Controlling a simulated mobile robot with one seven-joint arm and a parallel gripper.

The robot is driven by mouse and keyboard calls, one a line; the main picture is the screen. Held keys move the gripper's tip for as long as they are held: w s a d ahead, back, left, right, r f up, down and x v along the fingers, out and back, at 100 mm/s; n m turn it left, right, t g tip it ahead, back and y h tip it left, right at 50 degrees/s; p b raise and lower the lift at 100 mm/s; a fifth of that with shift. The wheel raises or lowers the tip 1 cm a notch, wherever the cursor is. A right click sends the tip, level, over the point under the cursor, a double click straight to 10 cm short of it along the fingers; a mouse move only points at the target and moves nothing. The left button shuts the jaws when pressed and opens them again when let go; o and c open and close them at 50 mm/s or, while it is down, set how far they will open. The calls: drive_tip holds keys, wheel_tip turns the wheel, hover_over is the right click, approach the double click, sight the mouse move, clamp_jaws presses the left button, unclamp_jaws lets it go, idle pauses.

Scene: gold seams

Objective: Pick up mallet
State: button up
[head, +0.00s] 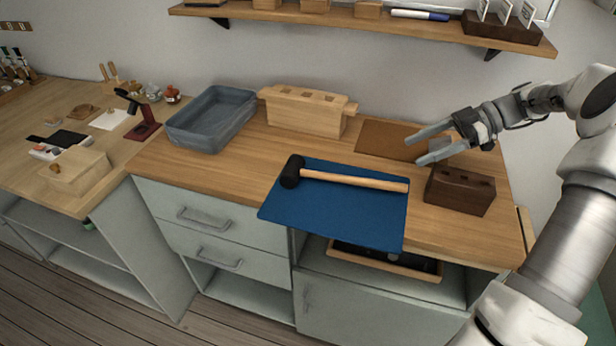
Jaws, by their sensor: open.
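The mallet (350,180) has a black head at its left end and a pale wooden handle running to the right. It lies on a blue mat (340,215) that hangs over the front edge of the wooden counter. My gripper (420,148) is open and empty, with its two fingers pointing left. In the picture it is above and right of the mallet's handle end, over a brown board, apart from the mallet.
A dark wooden block with holes (460,190) stands right of the mat. Behind are a brown board (385,139), a pale slotted wooden block (305,112) and a grey bin (208,118). A wall shelf (360,19) runs above. An open compartment with a tray (385,262) is below.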

sight(344, 181)
drive_tip(key=b+x, duration=0.2)
drive_tip(key=x, duration=1.5)
drive_tip(key=shift+b, duration=0.35)
clamp_jaws()
